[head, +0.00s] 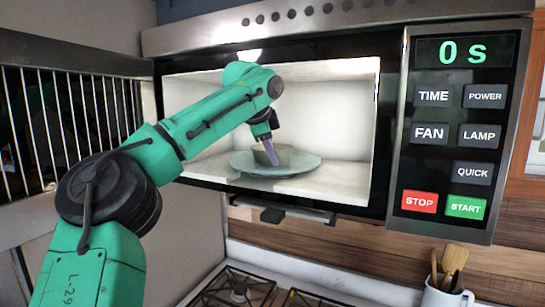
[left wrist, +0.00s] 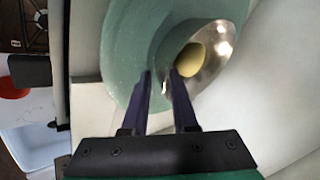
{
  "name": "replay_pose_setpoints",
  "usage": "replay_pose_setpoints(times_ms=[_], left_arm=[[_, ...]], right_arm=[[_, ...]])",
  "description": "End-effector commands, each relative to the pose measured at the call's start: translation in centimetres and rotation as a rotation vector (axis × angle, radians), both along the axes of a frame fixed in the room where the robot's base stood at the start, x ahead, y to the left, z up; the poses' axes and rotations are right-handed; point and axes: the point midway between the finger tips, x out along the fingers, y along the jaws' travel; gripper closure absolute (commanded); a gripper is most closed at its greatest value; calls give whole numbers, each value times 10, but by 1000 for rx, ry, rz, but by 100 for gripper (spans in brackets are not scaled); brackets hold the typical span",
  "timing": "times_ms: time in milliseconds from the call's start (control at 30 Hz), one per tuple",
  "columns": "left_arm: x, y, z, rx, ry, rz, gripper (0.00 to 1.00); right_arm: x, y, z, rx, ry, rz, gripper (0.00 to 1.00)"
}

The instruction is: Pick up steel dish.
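The steel dish (head: 285,157) sits on the round glass plate (head: 250,166) inside the open microwave. In the left wrist view the shiny dish (left wrist: 217,62) holds a yellow rounded thing (left wrist: 189,60), and the greenish plate (left wrist: 125,55) lies under it. My left gripper (head: 270,153) reaches down into the microwave at the dish's near left side. In the left wrist view its two purple fingers (left wrist: 162,75) stand apart, with the dish's rim between their tips. One finger overlaps the dish's inside and the other is outside it. My right gripper is not in view.
The microwave's pale walls (head: 335,110) close in around my left arm. The control panel (head: 455,130) at right reads 0 s. Below are a gas hob (head: 240,290) and a mug with wooden utensils (head: 447,295). A wire rack (head: 65,125) stands at left.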

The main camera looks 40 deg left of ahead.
Motion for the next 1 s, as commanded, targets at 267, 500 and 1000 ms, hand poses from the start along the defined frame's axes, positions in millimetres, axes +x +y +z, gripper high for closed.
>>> replay_pose_setpoints(times_ms=[267,500,1000], left_arm=[[0,0,-2,-1,6,1,100],[0,0,-2,-1,6,1,100],[0,0,-2,-1,5,0,100]], right_arm=[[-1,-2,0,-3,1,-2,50],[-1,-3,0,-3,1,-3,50],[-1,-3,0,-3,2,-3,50]])
